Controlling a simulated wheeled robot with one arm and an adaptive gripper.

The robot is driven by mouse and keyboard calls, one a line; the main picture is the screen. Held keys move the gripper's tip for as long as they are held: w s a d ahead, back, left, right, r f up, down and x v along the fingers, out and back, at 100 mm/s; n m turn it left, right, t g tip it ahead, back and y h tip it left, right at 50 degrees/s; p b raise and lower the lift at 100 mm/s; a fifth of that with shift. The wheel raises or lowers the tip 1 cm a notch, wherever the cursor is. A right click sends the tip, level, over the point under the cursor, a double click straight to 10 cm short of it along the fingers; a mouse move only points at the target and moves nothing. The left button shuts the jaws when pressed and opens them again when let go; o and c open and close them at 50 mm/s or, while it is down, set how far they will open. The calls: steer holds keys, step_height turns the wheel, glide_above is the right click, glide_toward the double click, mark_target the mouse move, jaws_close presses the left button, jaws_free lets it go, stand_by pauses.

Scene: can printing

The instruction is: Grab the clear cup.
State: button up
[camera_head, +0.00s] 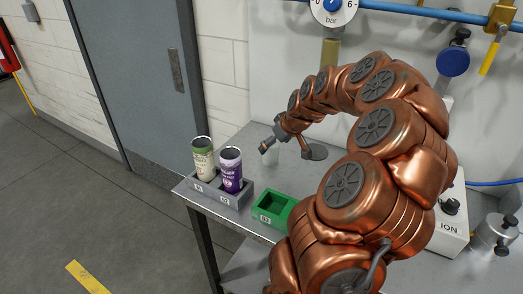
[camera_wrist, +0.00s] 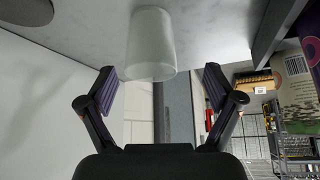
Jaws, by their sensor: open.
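The clear cup (camera_wrist: 151,45) is a whitish, see-through cup on the grey table top. In the wrist view it is at the upper middle, just ahead of and roughly between my fingertips. It also shows faintly in the head view (camera_head: 271,158), partly hidden by my gripper. My gripper (camera_wrist: 158,88) is open, with one finger on each side and nothing held. In the head view my gripper (camera_head: 284,149) reaches down close to the cup.
A green-and-cream can (camera_head: 203,160) and a purple can (camera_head: 230,170) stand in a grey holder (camera_head: 217,194) at the table's left. An empty green holder (camera_head: 272,208) is in front. A white ION box (camera_head: 452,222) stands right.

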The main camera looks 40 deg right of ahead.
steer(key=shift+w+d+f, duration=0.15)
steer(key=shift+d, duration=0.5)
steer(key=shift+w+d+f, duration=0.1)
steer(key=shift+f, duration=0.1)
steer(key=shift+p+x, duration=0.6)
steer(key=shift+x, duration=0.6)
steer(key=shift+w+f+p, duration=0.9)
steer(key=shift+w, duration=0.1)
steer(key=shift+p+x, duration=0.3)
steer(key=shift+x, duration=0.85)
steer(key=c, duration=1.1)
